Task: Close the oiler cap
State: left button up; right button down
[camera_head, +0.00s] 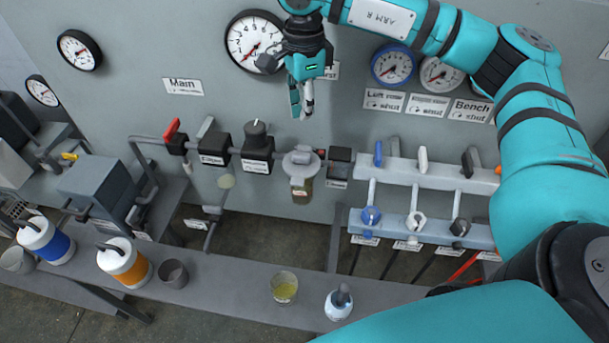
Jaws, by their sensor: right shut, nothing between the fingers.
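The oiler (301,188) is mounted in the pipe line on the grey panel, with a small glass bowl of dark amber liquid under a light grey body. Its grey cap (301,157) shows at the top of that body; from this angle I cannot tell whether it is seated or open. My right gripper (303,111) is above the oiler in the picture, fingers pointing down, shut and empty. It is apart from the cap. My left gripper is not in view.
A black regulator (257,150) and a red-handled valve (173,132) stand left of the oiler. A manifold (443,173) with several levers is to the right. The bench (225,280) below holds a glass of yellow liquid (284,287) and bottles. Gauges line the panel.

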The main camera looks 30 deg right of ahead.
notch_tip(320, 180, up, 5)
jog(key=p, duration=0.2)
jog(key=shift+r+p, duration=0.1)
jog(key=shift+p, duration=0.25)
dwell(0.9)
